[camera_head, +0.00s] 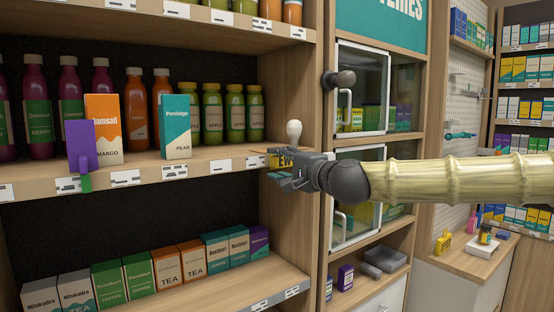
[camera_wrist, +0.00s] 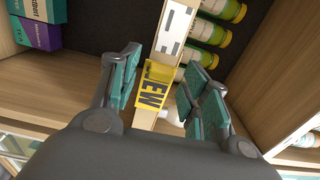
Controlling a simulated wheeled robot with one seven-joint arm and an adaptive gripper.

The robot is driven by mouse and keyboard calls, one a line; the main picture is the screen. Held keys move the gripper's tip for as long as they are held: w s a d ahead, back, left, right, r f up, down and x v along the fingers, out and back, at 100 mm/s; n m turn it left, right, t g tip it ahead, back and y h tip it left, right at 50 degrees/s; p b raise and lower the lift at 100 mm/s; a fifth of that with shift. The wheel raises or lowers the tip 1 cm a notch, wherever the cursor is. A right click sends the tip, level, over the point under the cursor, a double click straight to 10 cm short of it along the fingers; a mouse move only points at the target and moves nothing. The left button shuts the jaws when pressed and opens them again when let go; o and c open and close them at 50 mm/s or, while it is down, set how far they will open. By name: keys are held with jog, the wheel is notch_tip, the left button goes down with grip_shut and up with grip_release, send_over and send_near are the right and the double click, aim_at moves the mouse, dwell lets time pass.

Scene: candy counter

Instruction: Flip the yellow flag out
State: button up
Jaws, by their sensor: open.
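In the head view the yellow flag (camera_head: 284,161) is partly hidden by my gripper (camera_head: 284,174) at the right end of the middle shelf. My gripper (camera_wrist: 168,72) is open, with teal pads on both sides of the flag. A gap shows on the right finger's side; whether the left finger touches the flag I cannot tell.
The middle shelf edge (camera_head: 125,178) carries price labels and a purple flag (camera_head: 82,147). Juice bottles (camera_head: 210,114) and cartons (camera_head: 176,127) stand on it. An upright wooden panel (camera_head: 290,75) and a glass-door cabinet (camera_head: 362,90) are close to my gripper. Small boxes (camera_head: 108,284) fill the lower shelf.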

jog(key=shift+x, duration=1.1)
jog(key=shift+d, duration=0.1)
grip_shut()
